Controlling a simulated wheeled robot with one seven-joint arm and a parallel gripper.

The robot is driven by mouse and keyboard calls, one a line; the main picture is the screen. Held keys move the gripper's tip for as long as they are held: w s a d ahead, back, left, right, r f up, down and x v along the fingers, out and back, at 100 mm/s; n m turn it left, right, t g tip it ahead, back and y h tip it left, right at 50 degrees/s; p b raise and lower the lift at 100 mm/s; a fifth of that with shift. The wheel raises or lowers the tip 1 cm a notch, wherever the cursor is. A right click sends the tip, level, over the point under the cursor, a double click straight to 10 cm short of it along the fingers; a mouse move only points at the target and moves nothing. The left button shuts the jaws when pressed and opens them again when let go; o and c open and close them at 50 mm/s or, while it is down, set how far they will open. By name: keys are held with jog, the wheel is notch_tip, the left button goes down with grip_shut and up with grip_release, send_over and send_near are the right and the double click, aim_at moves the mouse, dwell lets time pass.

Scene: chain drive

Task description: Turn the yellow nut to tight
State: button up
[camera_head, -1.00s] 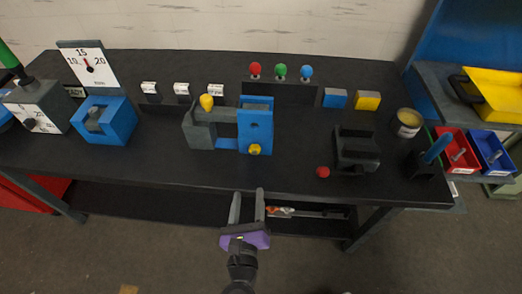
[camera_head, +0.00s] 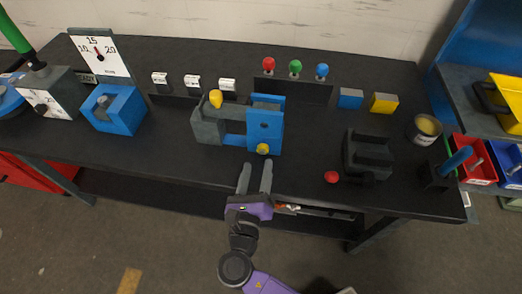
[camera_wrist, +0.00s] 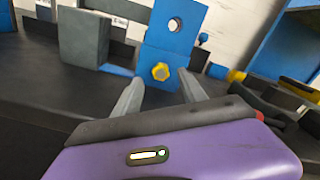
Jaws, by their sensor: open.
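The yellow nut (camera_head: 263,149) sits low on the front face of the blue upright block (camera_head: 265,127). In the wrist view the nut (camera_wrist: 161,72) shows as a six-sided head below a round hole in the block (camera_wrist: 172,45). My gripper (camera_head: 256,167) is open and empty, in front of the nut and a little below it. In the wrist view its two grey fingers (camera_wrist: 160,88) stand apart, one to each side of the nut and short of it. I cannot see any contact.
A grey block (camera_head: 206,124) with a yellow knob (camera_head: 216,98) stands left of the blue block. A red ball (camera_head: 331,176) and a dark grey cradle (camera_head: 367,155) lie to the right. The table front edge runs beneath my gripper.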

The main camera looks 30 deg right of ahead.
aim_at(261, 150)
jog(key=shift+x, duration=2.75)
grip_shut()
